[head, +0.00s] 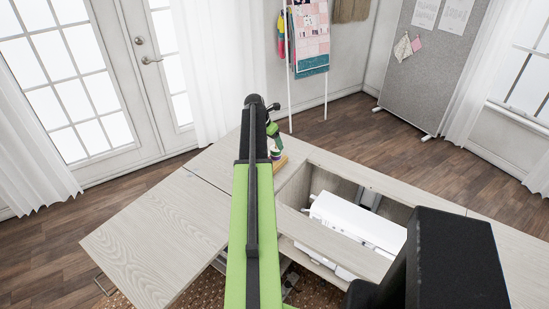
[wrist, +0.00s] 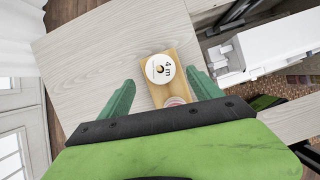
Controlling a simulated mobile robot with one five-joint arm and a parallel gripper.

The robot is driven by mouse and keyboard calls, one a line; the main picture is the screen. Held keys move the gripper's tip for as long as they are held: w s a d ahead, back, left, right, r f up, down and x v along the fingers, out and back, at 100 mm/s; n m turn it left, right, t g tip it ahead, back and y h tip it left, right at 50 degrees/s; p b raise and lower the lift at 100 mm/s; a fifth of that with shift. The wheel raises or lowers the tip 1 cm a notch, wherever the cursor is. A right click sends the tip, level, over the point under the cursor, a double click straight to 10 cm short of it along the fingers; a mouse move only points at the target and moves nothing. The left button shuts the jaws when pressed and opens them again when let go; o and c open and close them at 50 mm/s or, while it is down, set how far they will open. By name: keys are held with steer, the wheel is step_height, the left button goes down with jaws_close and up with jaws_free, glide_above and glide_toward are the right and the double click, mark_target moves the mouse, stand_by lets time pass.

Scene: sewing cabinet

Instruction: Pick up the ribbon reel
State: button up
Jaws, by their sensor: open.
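A round white-faced reel marked "4 m" (wrist: 160,68), which looks like the ribbon reel, sits on a small wooden tray (wrist: 184,55) in the wrist view. A pinkish round item (wrist: 175,101) sits nearer on the tray, partly hidden by my gripper. My gripper (wrist: 160,78) is open, its green fingers on either side of the tray, with nothing held. I cannot tell how high the fingers are above it. In the head view, my gripper (head: 274,131) is over the cabinet's far part, close to the tray (head: 281,163); the reel is hard to make out there.
The pale wood cabinet top (head: 160,225) is clear on the left. A white sewing machine (head: 358,222) lies in the open well (head: 298,187) to the right of my arm. A white ladder rack (head: 288,70) with fabrics stands behind the cabinet.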

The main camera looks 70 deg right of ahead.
mark_target(275, 147)
steer(key=b+x, duration=0.5)
steer(key=shift+d+f, duration=0.15)
steer(key=c, duration=1.4)
